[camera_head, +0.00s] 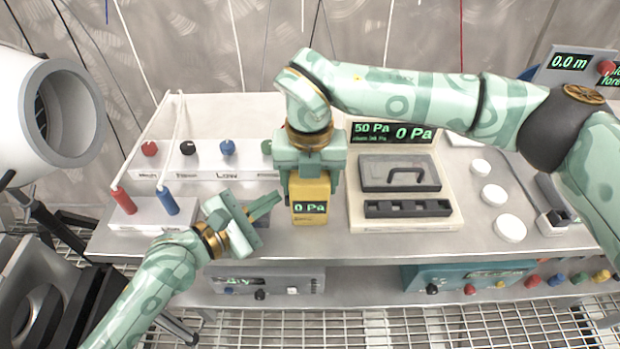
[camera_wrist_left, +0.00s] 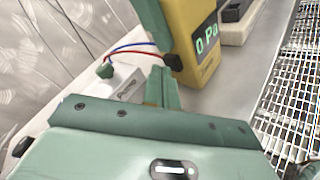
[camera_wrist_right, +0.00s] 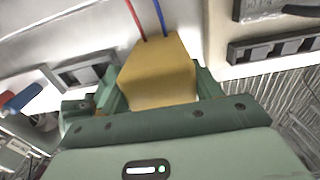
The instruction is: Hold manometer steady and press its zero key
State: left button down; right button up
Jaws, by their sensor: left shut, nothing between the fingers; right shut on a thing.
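The yellow manometer (camera_head: 310,198) stands upright on the bench in the middle of the head view, its display reading 0 Pa. My right gripper (camera_head: 311,180) is shut on it from above, with a finger on each side; the right wrist view shows its yellow top (camera_wrist_right: 158,75) between the fingers. My left gripper (camera_head: 272,205) is shut and empty just left of the manometer. In the left wrist view the closed fingertips (camera_wrist_left: 162,75) point at the manometer (camera_wrist_left: 192,45), close to a dark round knob or key (camera_wrist_left: 174,62) on its side. I cannot tell whether they touch it.
A tray (camera_head: 404,222) with a grey handled case (camera_head: 400,172) stands right of the manometer. White round discs (camera_head: 510,228) lie farther right. A panel with coloured knobs (camera_head: 215,160) stands behind left, and a block with red and blue plugs (camera_head: 143,212) is at left. Red and blue tubes (camera_wrist_right: 148,20) meet the manometer.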

pick_arm(q)
jog(key=shift+a, duration=0.1)
jog(key=shift+a, duration=3.05)
pick_arm(e)
jog(key=o, duration=1.2)
jog(key=shift+c, duration=0.2)
jog(key=shift+r, duration=0.1)
